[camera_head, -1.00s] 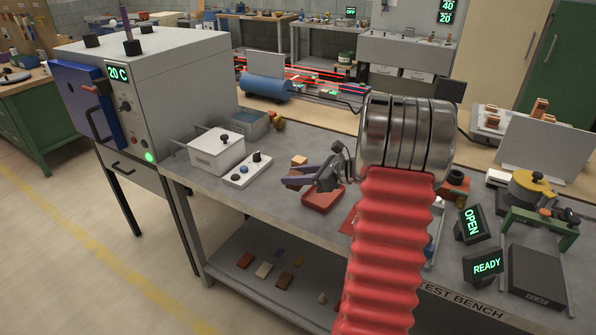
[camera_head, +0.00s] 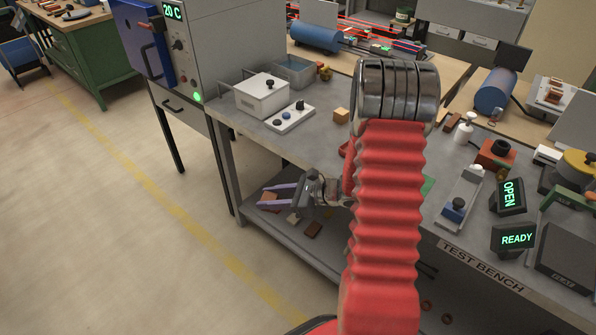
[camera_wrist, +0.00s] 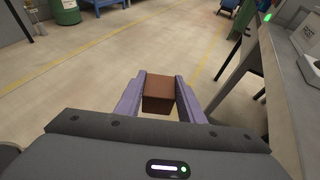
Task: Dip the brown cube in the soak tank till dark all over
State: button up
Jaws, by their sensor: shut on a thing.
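The brown cube (camera_wrist: 158,92) sits between the two purple fingers of my gripper (camera_wrist: 158,98) in the wrist view. An open grey tank (camera_head: 293,72) with a bluish inside, which looks like the soak tank, stands at the back left of the bench, well away from my gripper. The cube's underside is hidden.
A lidded white box (camera_head: 262,95) and a white knob panel (camera_head: 290,117) stand in front of the tank. An orange-tan cube (camera_head: 341,115) lies on the bench. Several small pieces lie on the lower shelf (camera_head: 285,236). Open floor (camera_head: 150,230) lies to the left.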

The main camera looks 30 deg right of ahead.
jog(key=a+f+n, duration=0.1)
jog(key=a+f, duration=0.1)
jog(key=a, duration=0.3)
jog(key=s+a+f+g+y, duration=0.1)
jog(key=a+f, duration=0.2)
jog(key=a, duration=0.2)
jog(key=shift+f+n+g, duration=0.3)
jog(key=shift+f+n, duration=0.05)
jog(key=shift+n, duration=0.05)
jog(key=shift+s+a+y, duration=0.1)
jog(key=shift+y, duration=0.2)
